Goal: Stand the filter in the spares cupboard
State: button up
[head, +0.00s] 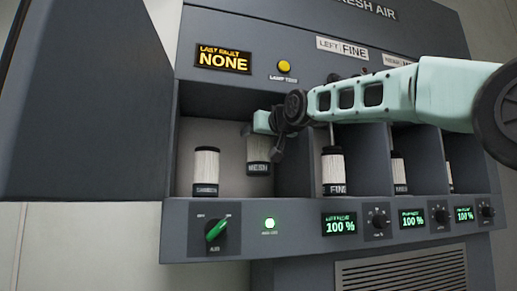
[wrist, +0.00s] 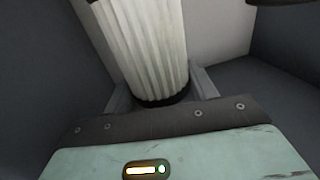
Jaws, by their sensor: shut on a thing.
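A white pleated filter (head: 258,150) with a dark lower band reading "MESH" is in the leftmost open bay of the grey cabinet. My gripper (head: 262,124) is shut on its upper part and holds it upright, a little above the bay floor. In the wrist view the filter (wrist: 145,45) sits between the jaws (wrist: 160,98), its dark end cap close to the gripper body. The cupboard bay (head: 225,110) also holds another white filter (head: 206,166), standing at its left. My arm hides part of the held filter's top.
Bays to the right hold more filters, including one marked "FINE" (head: 333,168). A dividing wall (head: 293,165) stands right of the held filter. The front ledge carries a green knob (head: 216,230) and lit displays (head: 339,224). Bare floor shows between the two filters in the left bay.

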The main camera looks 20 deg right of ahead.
send_over(259, 176)
jog(key=shift+f+p, duration=0.3)
jog(key=shift+f, duration=2.4)
jog(key=shift+f, duration=0.2)
jog(key=o, duration=1.1)
